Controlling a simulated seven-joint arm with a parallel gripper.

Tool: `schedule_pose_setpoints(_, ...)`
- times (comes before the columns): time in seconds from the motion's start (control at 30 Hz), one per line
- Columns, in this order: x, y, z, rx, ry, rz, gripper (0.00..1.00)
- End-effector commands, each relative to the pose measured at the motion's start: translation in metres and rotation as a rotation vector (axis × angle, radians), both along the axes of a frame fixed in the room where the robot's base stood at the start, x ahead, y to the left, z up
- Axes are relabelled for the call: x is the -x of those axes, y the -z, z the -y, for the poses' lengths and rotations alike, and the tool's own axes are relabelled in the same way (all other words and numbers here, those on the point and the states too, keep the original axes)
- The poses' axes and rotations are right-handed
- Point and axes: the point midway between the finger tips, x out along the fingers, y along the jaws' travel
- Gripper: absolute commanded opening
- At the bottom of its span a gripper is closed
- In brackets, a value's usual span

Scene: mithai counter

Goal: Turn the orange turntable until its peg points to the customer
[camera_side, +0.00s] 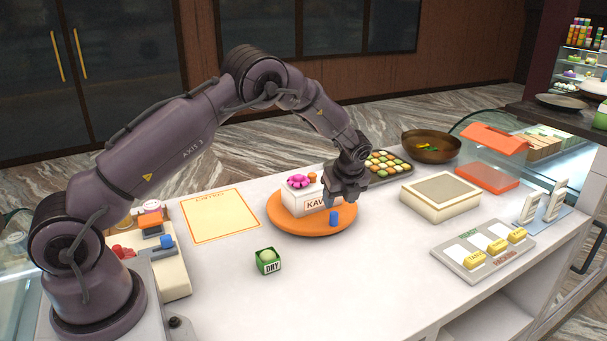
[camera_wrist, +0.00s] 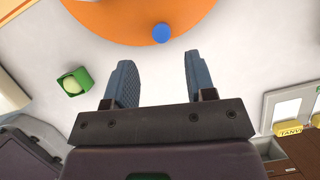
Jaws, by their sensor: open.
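The orange turntable (camera_side: 283,214) lies on the white counter, and part of its rim shows at the top of the wrist view (camera_wrist: 115,15). Its blue peg (camera_side: 334,218) stands near the rim on the side facing the side camera; in the wrist view the peg (camera_wrist: 161,33) is at the disc's edge. A white box (camera_side: 311,201) lettered "KAV…" sits on the turntable, partly hidden by my gripper. My gripper (camera_wrist: 157,70) is open and empty. In the wrist view the peg lies beyond the fingertips, roughly in line with the gap between them, and not between the fingers.
A green "DAY" box (camera_side: 267,261) stands in front of the turntable. A yellow-edged sheet (camera_side: 219,216) lies to its left. To the right are a cream box (camera_side: 440,196) and a grey tray (camera_side: 470,262) with yellow tags. A sweets tray (camera_side: 385,164) and brown bowl (camera_side: 431,148) stand behind.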

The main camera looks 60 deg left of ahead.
Motion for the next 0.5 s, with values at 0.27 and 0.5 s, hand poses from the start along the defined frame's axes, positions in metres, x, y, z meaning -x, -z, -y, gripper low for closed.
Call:
schedule_pose_setpoints(0.27,0.003,-0.054,0.022,0.0,0.003,0.004,0.5)
schedule_pose_setpoints(0.5,0.024,-0.035,0.026,0.044,-0.336,0.066,0.5)
